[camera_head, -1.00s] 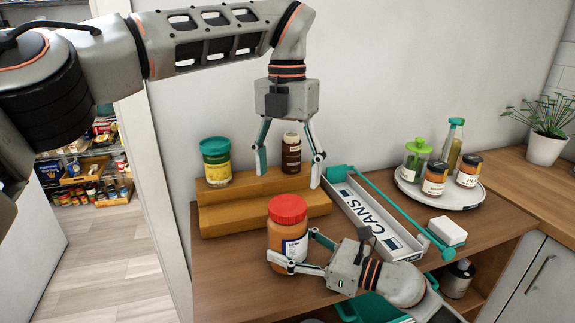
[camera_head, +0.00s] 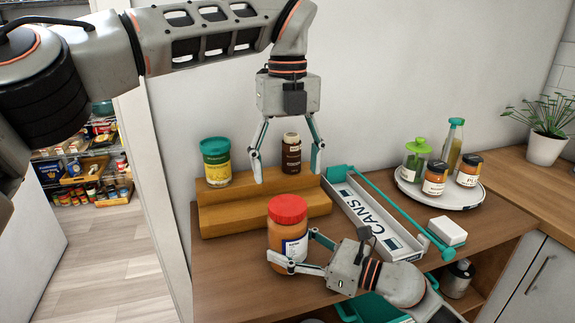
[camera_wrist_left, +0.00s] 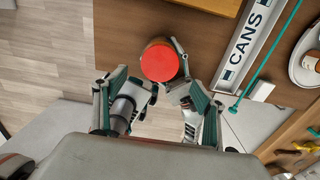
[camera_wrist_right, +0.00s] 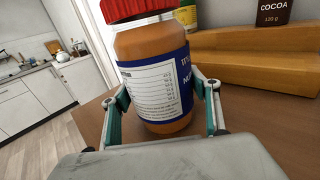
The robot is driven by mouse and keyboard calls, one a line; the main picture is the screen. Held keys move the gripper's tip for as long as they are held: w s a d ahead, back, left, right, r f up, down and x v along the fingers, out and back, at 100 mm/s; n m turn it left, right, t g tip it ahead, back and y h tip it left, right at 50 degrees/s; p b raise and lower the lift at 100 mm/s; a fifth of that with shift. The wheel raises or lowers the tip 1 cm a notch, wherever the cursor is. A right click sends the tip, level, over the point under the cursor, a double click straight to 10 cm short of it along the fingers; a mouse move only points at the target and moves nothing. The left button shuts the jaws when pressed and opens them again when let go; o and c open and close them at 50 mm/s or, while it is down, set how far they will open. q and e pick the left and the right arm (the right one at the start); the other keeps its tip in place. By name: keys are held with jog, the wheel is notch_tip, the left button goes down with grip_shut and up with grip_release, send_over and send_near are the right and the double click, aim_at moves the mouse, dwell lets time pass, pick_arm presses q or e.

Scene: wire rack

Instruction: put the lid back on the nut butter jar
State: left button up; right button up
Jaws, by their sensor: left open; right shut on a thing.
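The nut butter jar (camera_head: 287,243) stands upright near the front of the wooden counter. Its red lid (camera_head: 287,208) sits on top of it; I cannot tell how tightly. In the right wrist view, the jar (camera_wrist_right: 158,85) shows a white and blue label, with the lid (camera_wrist_right: 140,8) cut off by the top edge. My right gripper (camera_head: 290,253) is shut around the jar's lower body from the side. My left gripper (camera_head: 285,175) is open and empty, pointing down above the jar. The left wrist view looks down on the lid (camera_wrist_left: 160,63).
Behind the jar is a stepped wooden riser (camera_head: 220,217) with a green-lidded tub (camera_head: 216,162) and a cocoa jar (camera_head: 291,153). A CANS tray (camera_head: 365,220) lies to the right, then a white block (camera_head: 447,231) and a round tray (camera_head: 462,202) with jars and bottles.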

aim_at(288, 205)
pick_arm(q)
jog(key=shift+f, duration=4)
jog(key=c, duration=1.1)
jog(key=m, duration=0.3)
jog(key=shift+m, duration=0.4)
jog(key=shift+c, duration=0.2)
jog(key=m, duration=0.4)
jog(key=shift+m, duration=0.3)
jog(key=o, duration=1.2)
jog(key=shift+o, duration=0.2)
